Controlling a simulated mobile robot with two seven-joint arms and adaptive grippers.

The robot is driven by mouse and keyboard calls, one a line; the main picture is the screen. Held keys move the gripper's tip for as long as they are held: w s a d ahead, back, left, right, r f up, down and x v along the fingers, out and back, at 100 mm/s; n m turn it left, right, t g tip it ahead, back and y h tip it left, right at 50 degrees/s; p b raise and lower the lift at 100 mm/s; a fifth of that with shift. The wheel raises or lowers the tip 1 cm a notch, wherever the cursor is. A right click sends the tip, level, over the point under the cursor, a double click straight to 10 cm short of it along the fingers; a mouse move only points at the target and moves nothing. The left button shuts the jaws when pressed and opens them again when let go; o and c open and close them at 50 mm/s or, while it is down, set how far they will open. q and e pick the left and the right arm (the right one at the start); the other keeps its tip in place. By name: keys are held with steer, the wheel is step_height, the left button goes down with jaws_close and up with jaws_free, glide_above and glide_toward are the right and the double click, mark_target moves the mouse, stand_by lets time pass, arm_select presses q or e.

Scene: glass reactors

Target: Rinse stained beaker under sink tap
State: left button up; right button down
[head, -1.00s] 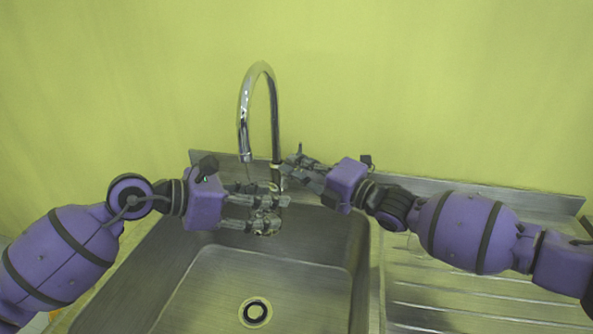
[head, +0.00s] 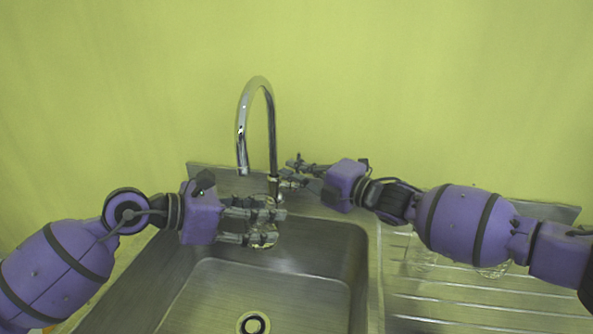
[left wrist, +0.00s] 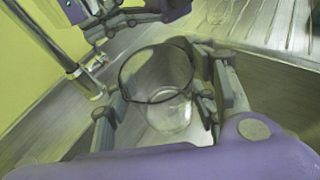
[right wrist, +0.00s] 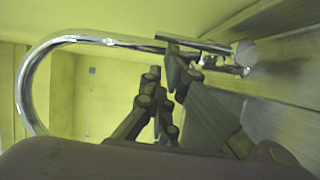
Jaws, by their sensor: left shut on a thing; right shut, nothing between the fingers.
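The beaker (left wrist: 160,115) is clear glass, held between my left gripper's fingers in the left wrist view; I cannot make out a stain. In the head view it is mostly hidden by the fingers (head: 266,218), low over the back of the sink. My left gripper (left wrist: 160,103) is shut on it. The chrome tap (head: 241,135) arches above; its spout end is above and slightly left of the beaker. I see no clear water stream. My right gripper (head: 290,172) is shut and empty beside the tap's base; it also shows in the right wrist view (right wrist: 162,62).
The steel sink basin (head: 310,262) is below, with a round drain (head: 253,323) and free room in front of the beaker. A ribbed drainboard (head: 440,305) lies right, with faint glassware (head: 420,258) partly behind my right arm. A yellow-green wall (head: 420,90) stands behind.

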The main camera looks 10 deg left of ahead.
steer(key=shift+w+d+r, duration=0.1)
steer(key=shift+w+d, duration=0.15)
steer(key=shift+w, duration=0.05)
steer(key=shift+s, duration=0.1)
arm_select(q)
steer(key=shift+w, duration=0.2)
arm_select(e)
steer(key=s+d, duration=0.7)
steer(key=s, duration=0.2)
steer(key=shift+d, duration=0.25)
steer(key=shift+w, duration=0.1)
